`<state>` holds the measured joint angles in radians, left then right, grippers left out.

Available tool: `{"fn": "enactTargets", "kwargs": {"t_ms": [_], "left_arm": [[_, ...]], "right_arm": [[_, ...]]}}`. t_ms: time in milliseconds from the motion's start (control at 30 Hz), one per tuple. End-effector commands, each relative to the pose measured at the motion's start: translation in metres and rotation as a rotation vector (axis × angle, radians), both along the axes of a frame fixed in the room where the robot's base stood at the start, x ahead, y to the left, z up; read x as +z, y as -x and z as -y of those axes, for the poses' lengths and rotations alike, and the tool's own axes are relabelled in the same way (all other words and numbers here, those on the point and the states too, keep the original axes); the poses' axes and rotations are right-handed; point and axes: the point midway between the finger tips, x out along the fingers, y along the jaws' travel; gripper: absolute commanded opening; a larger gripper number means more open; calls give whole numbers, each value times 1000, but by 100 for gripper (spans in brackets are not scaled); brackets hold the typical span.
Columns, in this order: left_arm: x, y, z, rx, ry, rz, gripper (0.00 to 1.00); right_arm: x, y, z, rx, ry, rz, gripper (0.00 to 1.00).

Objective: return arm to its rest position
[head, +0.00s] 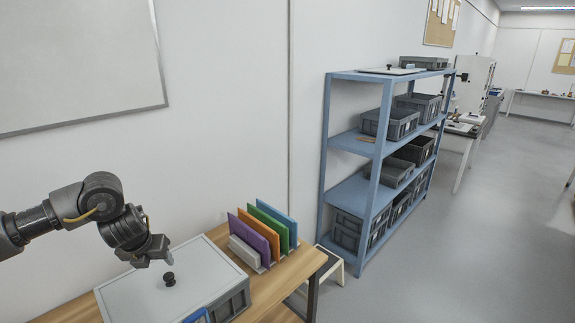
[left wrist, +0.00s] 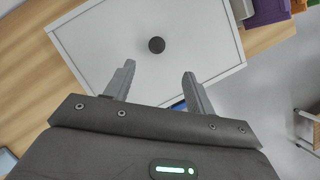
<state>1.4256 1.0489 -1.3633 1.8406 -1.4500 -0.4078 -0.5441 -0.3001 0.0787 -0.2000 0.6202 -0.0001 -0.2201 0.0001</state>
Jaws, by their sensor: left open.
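My left arm comes in from the left in the head view, and its gripper (head: 154,252) hangs over a lidded grey box (head: 235,299). In the left wrist view the left gripper (left wrist: 158,88) has its two fingers apart with nothing between them. Below and beyond the fingertips lies the box's pale lid (left wrist: 205,30) with a round black knob (left wrist: 156,44). The knob (head: 169,279) stands upright on the lid in the head view, a little below the gripper. My right gripper does not show.
The box stands on a wooden table (head: 312,262). Behind it is a rack with purple (head: 254,240), green, orange and blue upright panels. A blue shelf unit (head: 366,165) with grey bins stands to the right, with a stool (head: 331,262) between. Open floor (head: 450,240) lies at the right.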

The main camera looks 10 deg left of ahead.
Motion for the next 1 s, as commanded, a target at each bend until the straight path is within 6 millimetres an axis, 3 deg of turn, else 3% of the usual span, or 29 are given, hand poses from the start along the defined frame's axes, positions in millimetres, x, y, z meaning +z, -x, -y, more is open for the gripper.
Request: {"fn": "enactTargets", "kwargs": {"t_ms": [133, 267, 400, 500, 600, 767, 1000], "left_arm": [[-27, -7, 50, -35, 74, 41, 55], [-63, -6, 138, -44, 248, 116, 55], [-87, 13, 234, 54, 519, 185, 55], [-93, 34, 284, 199, 715, 207, 55], [-95, 55, 315, 406, 902, 206, 55], [-103, 90, 322, 856, 1129, 173, 55], [-141, 162, 271, 1625, 1224, 106, 55]], "right_arm": [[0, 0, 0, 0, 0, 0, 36], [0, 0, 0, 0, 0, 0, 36], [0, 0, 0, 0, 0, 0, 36], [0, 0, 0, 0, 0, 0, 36], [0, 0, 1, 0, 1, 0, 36], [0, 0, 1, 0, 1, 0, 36], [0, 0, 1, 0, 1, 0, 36]]}}
